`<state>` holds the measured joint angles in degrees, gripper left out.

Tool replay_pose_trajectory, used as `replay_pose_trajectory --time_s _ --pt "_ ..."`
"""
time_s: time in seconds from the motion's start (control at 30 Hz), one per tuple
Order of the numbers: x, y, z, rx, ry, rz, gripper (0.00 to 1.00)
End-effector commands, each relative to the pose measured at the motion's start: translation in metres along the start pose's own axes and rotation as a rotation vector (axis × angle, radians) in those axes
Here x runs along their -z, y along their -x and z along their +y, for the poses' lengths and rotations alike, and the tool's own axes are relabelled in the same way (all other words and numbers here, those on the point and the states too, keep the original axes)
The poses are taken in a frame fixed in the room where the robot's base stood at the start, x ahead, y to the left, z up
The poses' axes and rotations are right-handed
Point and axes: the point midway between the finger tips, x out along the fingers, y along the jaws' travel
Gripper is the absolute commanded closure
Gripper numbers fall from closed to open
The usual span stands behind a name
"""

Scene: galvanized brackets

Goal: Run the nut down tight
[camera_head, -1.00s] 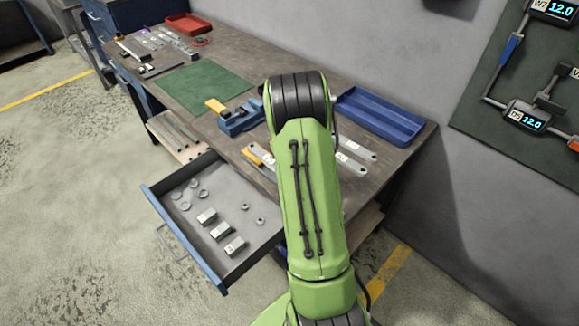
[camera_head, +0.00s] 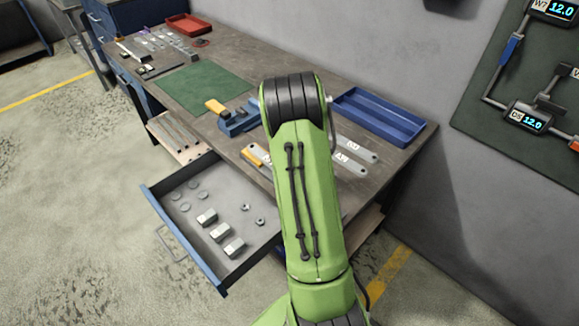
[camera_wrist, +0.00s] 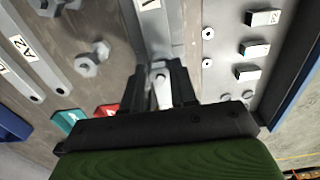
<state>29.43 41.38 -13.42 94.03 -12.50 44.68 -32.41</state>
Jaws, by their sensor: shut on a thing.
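My gripper (camera_wrist: 160,85) is in the wrist view, its dark fingers closed on a light grey metal piece (camera_wrist: 160,73). The fingers hide most of this piece, and I cannot tell whether it is the nut or part of a tool. A grey metal strip with a white label (camera_wrist: 150,6) lies just beyond the fingertips. Bolts with hexagonal heads (camera_wrist: 92,58) lie on the bench to the left. In the head view my green arm hides the gripper and the work spot.
An open drawer (camera_head: 190,255) holds metal blocks (camera_head: 220,232) and several round pieces. A blue vise (camera_head: 238,120) stands on the bench near a green mat (camera_head: 205,88). Labelled flat bars (camera_head: 355,150) and a blue tray (camera_head: 380,118) lie right of my arm. A wall board carries displays.

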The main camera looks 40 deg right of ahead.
Motion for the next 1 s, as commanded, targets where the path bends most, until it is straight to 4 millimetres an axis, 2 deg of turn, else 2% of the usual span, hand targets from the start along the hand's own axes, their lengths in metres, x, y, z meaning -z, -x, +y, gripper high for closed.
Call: replay_pose_trajectory --time_s 0.13,0.23,1.0 --pt "-0.0002 0.0000 0.0002 0.000 -0.014 0.000 1.00" --pt "-0.0005 0.0005 0.0003 0.001 -0.166 -0.001 1.00" --pt "-0.0030 -0.0022 0.0028 -0.006 -1.903 -0.001 1.00"
